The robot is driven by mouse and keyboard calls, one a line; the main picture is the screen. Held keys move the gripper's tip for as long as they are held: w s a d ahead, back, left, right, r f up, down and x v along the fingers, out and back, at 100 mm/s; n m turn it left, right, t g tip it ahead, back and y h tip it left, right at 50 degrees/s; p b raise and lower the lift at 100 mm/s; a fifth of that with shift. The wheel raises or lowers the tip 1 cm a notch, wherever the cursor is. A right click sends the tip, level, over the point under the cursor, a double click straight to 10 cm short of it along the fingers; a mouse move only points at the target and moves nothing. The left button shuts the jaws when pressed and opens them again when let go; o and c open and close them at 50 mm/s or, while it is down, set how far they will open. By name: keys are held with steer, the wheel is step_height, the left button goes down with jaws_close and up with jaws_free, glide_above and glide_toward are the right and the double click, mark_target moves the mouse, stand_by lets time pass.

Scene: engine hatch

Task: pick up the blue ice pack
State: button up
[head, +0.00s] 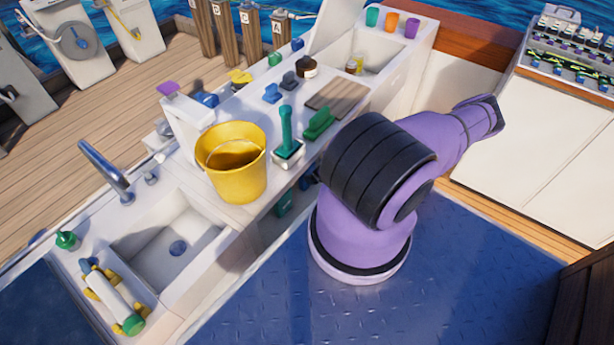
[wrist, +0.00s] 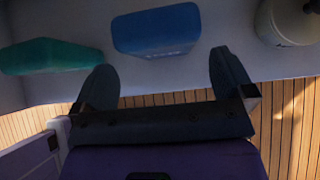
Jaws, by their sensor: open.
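The blue ice pack (wrist: 157,32) shows in the wrist view as a bright blue slab with faint lettering on its lower side. It rests on a pale surface at the top centre. My gripper (wrist: 163,76) is open and empty, with its two dark fingers spread wide. The pack lies beyond the fingertips, roughly in line with the gap, and appears apart from them. In the head view I cannot make out my gripper, and I cannot tell which of the blue things there, if any, is this pack.
In the wrist view a teal object (wrist: 50,57) lies left of the pack and a white round container (wrist: 290,22) stands right. In the head view a yellow bucket (head: 232,165), a green-handled brush (head: 287,135) and small items crowd the counter beside a sink (head: 165,235).

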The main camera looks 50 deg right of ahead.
steer(key=w+f, duration=0.2)
steer(key=w, duration=0.4)
steer(key=shift+a, duration=0.25)
steer(key=c, duration=0.9)
